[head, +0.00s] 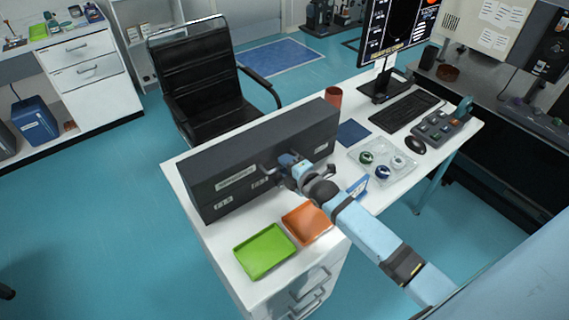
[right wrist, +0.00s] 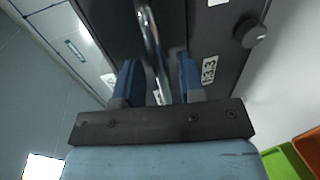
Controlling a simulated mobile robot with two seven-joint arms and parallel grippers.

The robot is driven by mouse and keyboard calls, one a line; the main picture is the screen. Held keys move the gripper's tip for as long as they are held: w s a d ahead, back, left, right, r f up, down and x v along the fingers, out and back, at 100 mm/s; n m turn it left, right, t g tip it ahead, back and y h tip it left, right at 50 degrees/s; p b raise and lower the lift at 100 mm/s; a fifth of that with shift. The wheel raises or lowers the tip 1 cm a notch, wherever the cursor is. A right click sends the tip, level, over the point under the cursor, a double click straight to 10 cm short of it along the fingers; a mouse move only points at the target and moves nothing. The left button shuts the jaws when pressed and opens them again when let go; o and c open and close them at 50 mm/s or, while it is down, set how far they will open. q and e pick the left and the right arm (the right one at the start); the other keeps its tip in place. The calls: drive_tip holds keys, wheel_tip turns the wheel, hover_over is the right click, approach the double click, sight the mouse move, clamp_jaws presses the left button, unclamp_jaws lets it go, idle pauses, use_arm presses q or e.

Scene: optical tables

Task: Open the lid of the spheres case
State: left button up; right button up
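The long dark grey case (head: 225,168) stands on the white desk, with white labels and a metal handle on its front face. It looks closed. My right gripper (head: 288,162) is at the front of the case, by the handle. In the right wrist view, the blue fingers of my right gripper (right wrist: 158,85) are apart, with the metal handle (right wrist: 152,35) running between them. A gap shows on both sides of the handle. A black knob (right wrist: 250,33) and a label sit on the case beside the fingers. My left gripper is not in view.
A green tray (head: 264,251) and an orange tray (head: 306,223) lie in front of the case. A clear tray (head: 368,176) with several round items, a keyboard (head: 408,110) and a monitor stand to the right. A black chair (head: 205,75) is behind the desk.

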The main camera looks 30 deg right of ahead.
drive_tip(key=shift+w+a+f, duration=0.15)
drive_tip(key=shift+w, duration=0.5)
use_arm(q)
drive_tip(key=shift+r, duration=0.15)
use_arm(e)
clamp_jaws()
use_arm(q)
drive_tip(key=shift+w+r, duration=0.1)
